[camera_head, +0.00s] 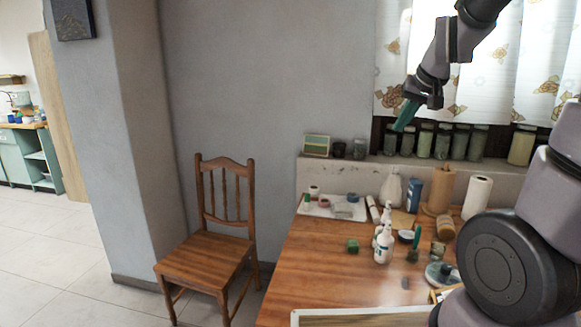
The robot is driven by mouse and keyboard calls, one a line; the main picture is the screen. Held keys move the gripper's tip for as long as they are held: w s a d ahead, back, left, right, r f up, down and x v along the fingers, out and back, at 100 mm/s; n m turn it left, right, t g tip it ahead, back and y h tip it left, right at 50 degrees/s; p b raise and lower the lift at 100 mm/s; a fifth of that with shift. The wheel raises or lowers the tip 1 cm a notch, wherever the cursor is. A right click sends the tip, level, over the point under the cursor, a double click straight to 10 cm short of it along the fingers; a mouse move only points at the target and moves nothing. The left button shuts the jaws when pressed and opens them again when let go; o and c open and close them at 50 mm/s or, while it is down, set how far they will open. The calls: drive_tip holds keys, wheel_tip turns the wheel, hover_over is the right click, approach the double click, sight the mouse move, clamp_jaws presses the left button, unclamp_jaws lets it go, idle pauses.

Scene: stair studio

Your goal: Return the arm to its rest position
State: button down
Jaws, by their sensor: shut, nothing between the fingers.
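My gripper (405,116) is at the upper right, at the end of my raised arm. Its green fingers point down and to the left, and they are shut with nothing between them. It hangs in front of the patterned curtain (492,80) and the jars on the ledge, above the wooden table (318,262). It appears apart from everything around it. A large part of my arm fills the right edge and hides the table's right side.
The table holds white spray bottles (384,246), a white tray (319,209), a small green block (352,246) and paper rolls (477,196). Several jars (442,141) line the ledge behind. A wooden chair (226,262) stands left of the table. The tiled floor farther left is clear.

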drive_tip(key=s+a+r, duration=0.1)
drive_tip(key=s+r, duration=0.2)
drive_tip(key=s, duration=0.5)
drive_tip(key=s+a+r+m, duration=0.1)
drive_tip(key=s+a+r, duration=0.1)
drive_tip(key=s, duration=0.7)
drive_tip(key=shift+s+r+y, duration=0.2)
drive_tip(key=shift+r+y, duration=0.1)
drive_tip(key=shift+r, duration=0.2)
